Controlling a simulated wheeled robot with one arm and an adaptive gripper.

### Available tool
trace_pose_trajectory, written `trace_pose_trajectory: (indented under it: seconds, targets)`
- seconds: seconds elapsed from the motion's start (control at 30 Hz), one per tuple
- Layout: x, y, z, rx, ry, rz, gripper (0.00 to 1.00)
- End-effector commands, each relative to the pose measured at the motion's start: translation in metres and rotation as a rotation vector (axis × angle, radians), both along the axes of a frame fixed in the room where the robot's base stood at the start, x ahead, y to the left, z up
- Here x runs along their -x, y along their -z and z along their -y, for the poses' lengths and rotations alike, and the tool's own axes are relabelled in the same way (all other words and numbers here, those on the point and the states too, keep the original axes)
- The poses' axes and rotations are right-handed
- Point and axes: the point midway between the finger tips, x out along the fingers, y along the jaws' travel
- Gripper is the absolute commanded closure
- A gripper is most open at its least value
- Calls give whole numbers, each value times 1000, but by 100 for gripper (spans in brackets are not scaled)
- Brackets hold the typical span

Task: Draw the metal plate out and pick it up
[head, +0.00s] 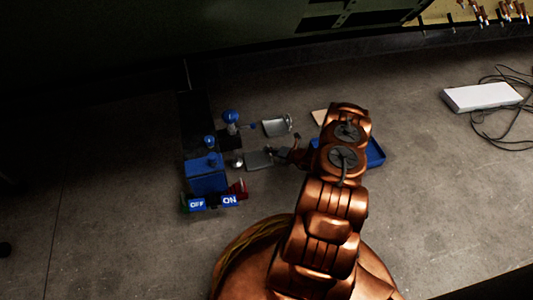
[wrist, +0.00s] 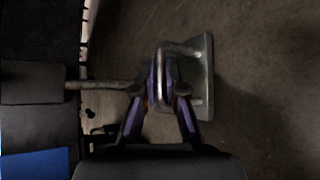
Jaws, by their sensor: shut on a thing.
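The flat grey metal plate (head: 258,160) lies just left of my gripper (head: 293,153) in the head view, beside the blue machine. In the wrist view the plate (wrist: 32,82) shows at the left edge, with a thin rod running from it to my gripper (wrist: 160,98). The purple-edged fingers are shut on metal handle work at the end of this rod. A looped bar and a pale metal end piece (wrist: 206,78) stand at the fingers. How these metal parts join is partly hidden by the fingers.
The blue machine (head: 206,173) has ON and OFF labels at its front. A second grey metal piece with a handle (head: 275,127) lies above the plate. A blue tray (head: 376,153) is partly behind my arm. A white box (head: 482,97) with cables lies right.

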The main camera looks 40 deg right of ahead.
Motion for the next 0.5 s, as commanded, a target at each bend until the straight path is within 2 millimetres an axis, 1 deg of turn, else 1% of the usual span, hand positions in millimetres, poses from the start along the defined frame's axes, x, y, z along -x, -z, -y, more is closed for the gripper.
trace_pose_trajectory:
  seconds: [0.03, 0.4, 0.43, 0.5]
  targets:
    - [1, 3, 2, 1, 2, -4, 100]
    - [3, 3, 5, 1, 5, -6, 100]
    - [3, 3, 5, 1, 5, -6, 89]
    - [3, 3, 4, 0, 4, -7, 82]
